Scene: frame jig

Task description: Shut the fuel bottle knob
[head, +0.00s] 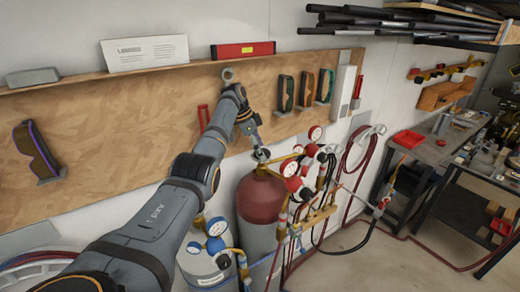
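The fuel bottle (262,205) is a tall cylinder with a dark red top and a grey body, standing below the wooden wall board. Its knob (262,155) is a small round piece on top, beside brass fittings. My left arm reaches in from the lower left, and my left gripper (257,144) points down right above the knob, at or very near it. The fingers are too small and overlapped to tell if they are open or shut, or if they touch the knob. My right gripper is not in view.
Red and white gauges (290,168) with brass regulators crowd the bottle's right side. A smaller grey bottle (205,265) with blue gauges stands to the left. Hoses (360,150) hang on the wall. A board (100,140) holds goggles behind. Floor at right front is clear.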

